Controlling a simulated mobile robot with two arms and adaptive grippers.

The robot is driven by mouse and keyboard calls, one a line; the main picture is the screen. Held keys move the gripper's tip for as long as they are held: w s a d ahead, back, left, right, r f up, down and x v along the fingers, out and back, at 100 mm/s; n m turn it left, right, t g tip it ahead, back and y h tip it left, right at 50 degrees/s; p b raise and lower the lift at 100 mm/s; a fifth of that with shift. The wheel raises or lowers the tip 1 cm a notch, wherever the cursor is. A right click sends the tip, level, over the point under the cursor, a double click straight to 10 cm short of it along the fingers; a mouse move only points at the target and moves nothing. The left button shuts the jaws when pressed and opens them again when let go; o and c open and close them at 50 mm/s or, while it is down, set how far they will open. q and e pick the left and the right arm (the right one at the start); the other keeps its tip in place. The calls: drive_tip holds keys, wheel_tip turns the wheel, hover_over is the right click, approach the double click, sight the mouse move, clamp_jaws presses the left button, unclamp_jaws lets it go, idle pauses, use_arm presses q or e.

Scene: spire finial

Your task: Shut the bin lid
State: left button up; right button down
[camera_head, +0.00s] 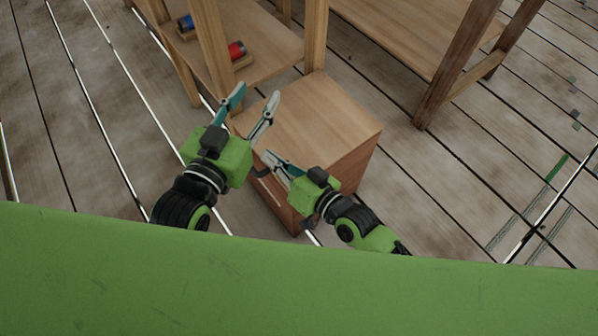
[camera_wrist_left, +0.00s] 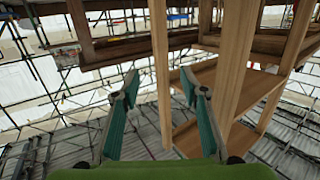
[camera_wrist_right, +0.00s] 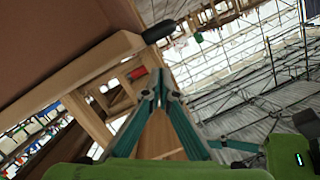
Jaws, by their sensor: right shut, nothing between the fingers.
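The bin is a wooden box (camera_head: 350,166) with red-brown sides in the head view. Its light wood lid (camera_head: 320,112) lies over the top and looks flat; I cannot tell whether it is fully down. A dark handle (camera_head: 261,172) shows at the front edge, and a dark grip also shows in the right wrist view (camera_wrist_right: 158,31). My right gripper (camera_head: 268,157) is shut and empty beside the front edge, close to the handle. My left gripper (camera_head: 257,99) is open and empty, higher up, over the lid's left edge. Contact cannot be told.
A wooden shelf unit (camera_head: 265,55) with a blue and a red spool-like item (camera_head: 237,50) stands just behind the bin. A wooden table (camera_head: 400,30) is at the upper right. Plank floor is free to the right of the bin.

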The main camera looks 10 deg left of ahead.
use_arm(q)
drive_tip(key=s+a+f+g+y+p, duration=0.1)
drive_tip(key=s+f+g, duration=0.4)
drive_tip(key=f, duration=0.5)
drive_tip(key=shift+a+g+y+p, duration=0.35)
drive_tip(key=shift+a+g+y, duration=0.05)
drive_tip(key=shift+a, duration=0.45)
use_arm(e)
drive_tip(key=v, duration=0.8)
drive_tip(key=shift+s+d+r, duration=0.15)
drive_tip(key=shift+r, duration=0.05)
